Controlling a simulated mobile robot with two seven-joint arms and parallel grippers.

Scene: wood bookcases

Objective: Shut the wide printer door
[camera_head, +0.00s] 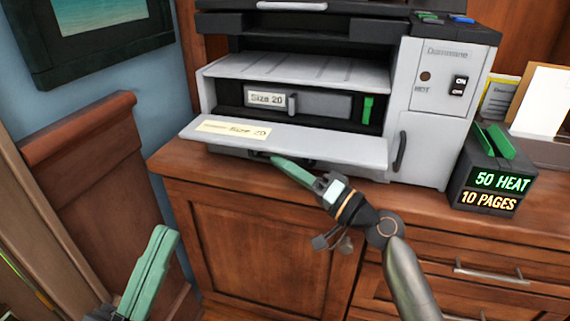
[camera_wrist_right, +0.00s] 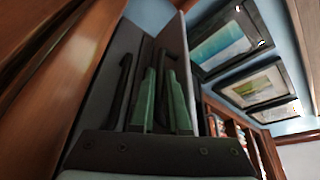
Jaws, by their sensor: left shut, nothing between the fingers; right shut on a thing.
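The wide printer door (camera_head: 290,140) is a pale flap with a yellow paper label, hanging open below the printer's front slot. My right gripper (camera_head: 279,163) reaches to the door's front edge. It is shut on the door's dark handle (camera_head: 258,157), which is mostly hidden behind the fingers. In the right wrist view the green fingers (camera_wrist_right: 162,98) close around the dark handle (camera_wrist_right: 157,75), with the door's grey panel (camera_wrist_right: 100,85) beside it. My left gripper (camera_head: 162,235) is shut and empty at lower left, away from the printer.
The printer (camera_head: 440,100) stands on a wooden cabinet (camera_head: 250,225). A narrow side door (camera_head: 425,150) with a dark handle is at its right. A black box with lit text (camera_head: 490,185) sits further right. A wooden panel (camera_head: 85,170) stands at left.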

